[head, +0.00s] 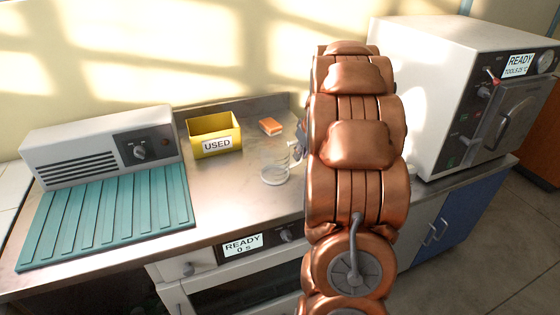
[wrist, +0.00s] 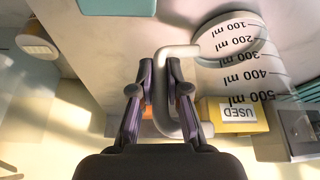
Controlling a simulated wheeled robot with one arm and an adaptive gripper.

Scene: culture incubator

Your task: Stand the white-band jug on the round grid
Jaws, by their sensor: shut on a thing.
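The jug is clear with a white band around its base and ml markings; in the head view the jug (head: 275,162) is upright over the counter, left of my arm. I cannot tell whether its base touches the counter. In the wrist view, which is upside down, the jug's white band (wrist: 204,62) and pale handle (wrist: 170,52) show. My gripper (wrist: 160,75) is shut on the handle, one finger on each side. In the head view my gripper is mostly hidden by my arm. I cannot make out the round grid in either view.
A yellow USED bin (head: 214,134) and an orange sponge (head: 270,126) lie behind the jug. A teal ribbed mat (head: 105,215) lies at left before a grey vented unit (head: 100,146). A white incubator-like box (head: 430,90) stands at right. Counter left of the jug is clear.

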